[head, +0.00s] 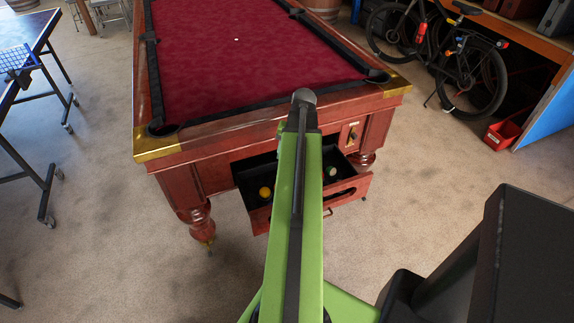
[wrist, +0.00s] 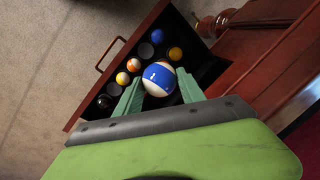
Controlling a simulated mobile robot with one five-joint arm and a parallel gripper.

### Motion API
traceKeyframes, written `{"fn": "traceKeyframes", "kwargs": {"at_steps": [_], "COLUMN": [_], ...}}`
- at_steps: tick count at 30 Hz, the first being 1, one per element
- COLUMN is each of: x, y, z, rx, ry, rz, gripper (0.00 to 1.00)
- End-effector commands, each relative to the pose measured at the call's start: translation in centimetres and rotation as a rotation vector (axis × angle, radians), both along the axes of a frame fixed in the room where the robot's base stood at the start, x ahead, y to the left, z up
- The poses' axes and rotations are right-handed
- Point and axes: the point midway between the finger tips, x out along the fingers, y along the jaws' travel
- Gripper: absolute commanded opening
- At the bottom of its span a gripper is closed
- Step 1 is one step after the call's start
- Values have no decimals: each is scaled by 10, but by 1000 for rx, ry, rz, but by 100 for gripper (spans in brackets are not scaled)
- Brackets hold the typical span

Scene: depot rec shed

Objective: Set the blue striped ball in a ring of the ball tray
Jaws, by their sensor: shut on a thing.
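The blue striped ball (wrist: 158,80), blue with white, is between the green fingers of my gripper (wrist: 152,88) in the wrist view. My gripper is shut on it, above the open drawer. The dark ball tray (wrist: 146,51) lies below it in the drawer, with balls in several rings. At least one ring, left of the held ball, looks empty. In the head view my arm hides the gripper and the held ball. How high the ball is above the tray I cannot tell.
The wooden drawer (head: 345,189) stands open from the pool table (head: 250,55). In the wrist view the tray holds a blue ball (wrist: 157,36), a yellow ball (wrist: 176,53), an orange striped ball (wrist: 134,65) and a black ball (wrist: 103,101).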

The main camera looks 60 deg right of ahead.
Motion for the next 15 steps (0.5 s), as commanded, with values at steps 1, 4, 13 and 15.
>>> {"fn": "traceKeyframes", "kwargs": {"at_steps": [1,4,13,15], "x": [0,0,1,1], "y": [0,0,0,0], "z": [-1,-1,-46,-61], "rx": [0,0,0,0], "ry": [0,0,0,0], "rz": [0,0,1,1], "gripper": [1,1,1,1]}}
